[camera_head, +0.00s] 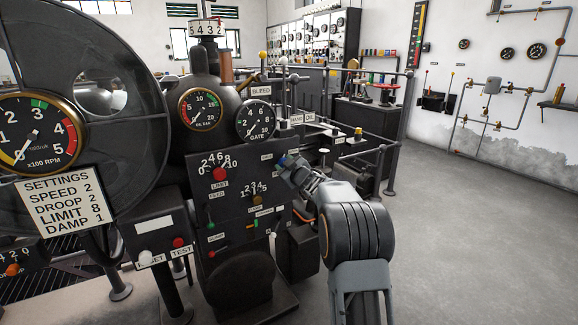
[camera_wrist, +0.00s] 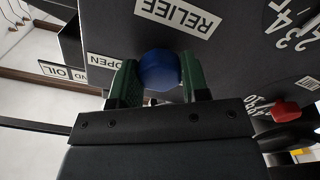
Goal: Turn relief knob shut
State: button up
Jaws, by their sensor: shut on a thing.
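The relief knob (camera_wrist: 160,70) is a round blue knob on the dark panel, under an upside-down RELIEF label (camera_wrist: 178,14) in the wrist view. My gripper (camera_wrist: 160,82) is shut on it, with one green finger on each side. An OPEN label (camera_wrist: 103,61) sits left of the knob in the wrist view. In the head view my gripper (camera_head: 284,161) reaches the right edge of the panel, where the knob is mostly hidden by it.
A red knob (camera_wrist: 285,111) is close to my gripper's right in the wrist view. Railings (camera_head: 404,125) stand behind. The floor (camera_head: 460,240) at right is clear.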

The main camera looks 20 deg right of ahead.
jog(key=shift+d+r+n+b, duration=0.15)
jog(key=shift+n+b, duration=1.9)
jog(key=shift+n, duration=2.4)
jog(key=shift+a+r+n+b, duration=0.1)
jog(key=shift+r+n+b, duration=0.15)
jog(key=shift+n+b, duration=3)
jog(key=n+p, duration=0.2)
jog(key=shift+n, duration=0.3)
jog(key=o, duration=0.9)
jog(key=shift+f, duration=0.15)
jog(key=s+d+p, duration=0.1)
jog(key=s, duration=1.2)
jog(key=shift+s+d, duration=0.35)
jog(key=shift+s, duration=0.05)
